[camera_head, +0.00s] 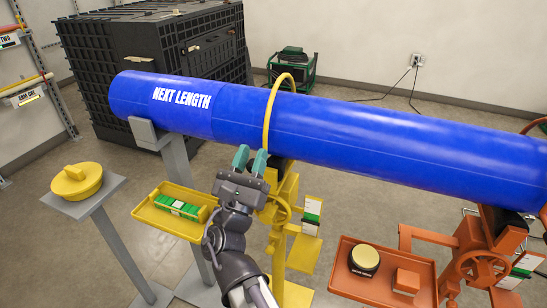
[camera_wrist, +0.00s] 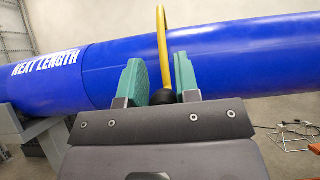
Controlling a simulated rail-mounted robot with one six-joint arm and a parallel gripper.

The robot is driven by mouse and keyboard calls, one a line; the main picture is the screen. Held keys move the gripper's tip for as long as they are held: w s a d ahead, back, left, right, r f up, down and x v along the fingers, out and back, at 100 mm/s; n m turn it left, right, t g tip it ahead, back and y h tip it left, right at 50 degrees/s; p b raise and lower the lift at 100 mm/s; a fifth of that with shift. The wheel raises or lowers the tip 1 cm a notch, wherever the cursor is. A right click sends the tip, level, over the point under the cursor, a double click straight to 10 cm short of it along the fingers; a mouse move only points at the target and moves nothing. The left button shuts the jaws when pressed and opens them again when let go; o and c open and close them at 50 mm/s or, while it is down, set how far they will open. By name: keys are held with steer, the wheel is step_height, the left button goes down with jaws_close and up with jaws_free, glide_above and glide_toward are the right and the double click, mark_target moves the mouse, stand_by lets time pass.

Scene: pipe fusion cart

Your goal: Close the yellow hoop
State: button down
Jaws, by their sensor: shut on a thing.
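The yellow hoop (camera_head: 269,112) arches over the blue pipe (camera_head: 380,130), and its near end comes down the pipe's front face. In the wrist view the hoop (camera_wrist: 162,45) runs down to a black knob (camera_wrist: 163,97) between the teal fingers. My gripper (camera_head: 250,158) is in front of the pipe, below its middle. In the wrist view my gripper (camera_wrist: 158,78) is shut on the hoop's black knob, though its grip is partly hidden. The yellow stand (camera_head: 283,200) with a handwheel is below the hoop; the hoop's far side is hidden behind the pipe.
A yellow tray (camera_head: 150,215) with a green block is left of my gripper. A yellow lidded pot (camera_head: 77,181) stands on a grey post farther left. An orange stand with handwheel (camera_head: 480,262) and orange tray (camera_head: 350,287) are at the right. A black crate (camera_head: 130,45) is behind.

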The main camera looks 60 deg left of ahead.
steer(key=shift+s+d+f+b, duration=0.25)
steer(key=shift+f+b, duration=0.15)
steer(key=shift+f, duration=0.15)
steer(key=c, duration=0.8)
jaws_free()
steer(key=shift+a, duration=0.1)
steer(key=shift+c, duration=0.2)
steer(key=b+v, duration=0.6)
steer(key=v, duration=0.4)
steer(key=shift+f+b, duration=0.3)
steer(key=shift+f, duration=0.1)
steer(key=shift+s, duration=0.15)
